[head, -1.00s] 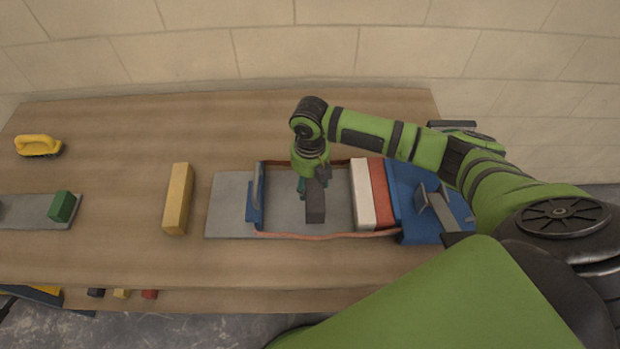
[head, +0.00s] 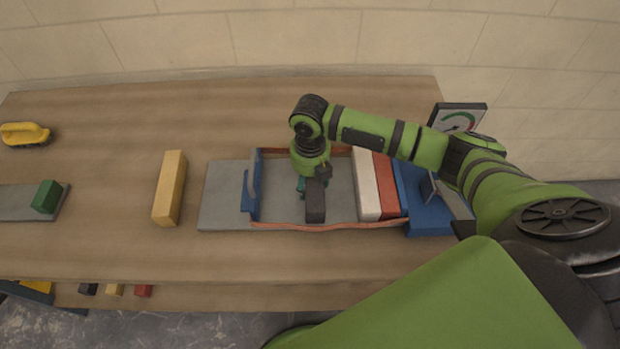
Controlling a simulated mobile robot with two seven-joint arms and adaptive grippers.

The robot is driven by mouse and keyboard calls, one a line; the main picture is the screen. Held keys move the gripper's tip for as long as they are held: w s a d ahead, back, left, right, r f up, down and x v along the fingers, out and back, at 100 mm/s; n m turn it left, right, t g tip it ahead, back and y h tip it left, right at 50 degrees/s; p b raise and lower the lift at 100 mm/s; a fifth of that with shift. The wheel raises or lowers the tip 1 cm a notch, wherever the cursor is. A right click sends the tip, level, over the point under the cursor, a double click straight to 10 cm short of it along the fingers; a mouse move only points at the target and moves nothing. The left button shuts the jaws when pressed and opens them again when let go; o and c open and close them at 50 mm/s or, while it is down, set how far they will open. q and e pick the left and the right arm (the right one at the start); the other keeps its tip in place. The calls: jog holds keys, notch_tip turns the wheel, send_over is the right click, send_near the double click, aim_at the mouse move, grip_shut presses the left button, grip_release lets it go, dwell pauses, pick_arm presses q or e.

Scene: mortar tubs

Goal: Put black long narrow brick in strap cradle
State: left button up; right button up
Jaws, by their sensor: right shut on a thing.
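The black long narrow brick (head: 315,203) is in my right gripper (head: 312,182), which is shut on it. They are over the grey floor of the strap cradle, left of the bricks in it; I cannot tell whether the brick touches the floor. The strap cradle (head: 345,228) has a reddish strap along its long sides, a blue end plate (head: 252,190) at the left and a blue part (head: 425,215) at the right. A white brick (head: 366,185) and a red brick (head: 386,187) stand side by side at its right end. My left gripper is not in view.
A yellow long brick (head: 169,189) lies on the table left of the cradle. A green brick (head: 47,196) sits on a grey plate at far left, with a yellow-handled brush (head: 24,134) behind. A dial gauge (head: 458,118) stands at back right. Small bricks show below the table's front edge.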

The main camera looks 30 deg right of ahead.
jog(key=shift+f, duration=0.4)
jog(key=o, duration=1.8)
jog(key=shift+c, duration=0.2)
jog(key=shift+s+f, duration=0.1)
jog(key=shift+f, duration=0.05)
notch_tip(320, 180, up, 12)
jog(key=shift+r, duration=0.15)
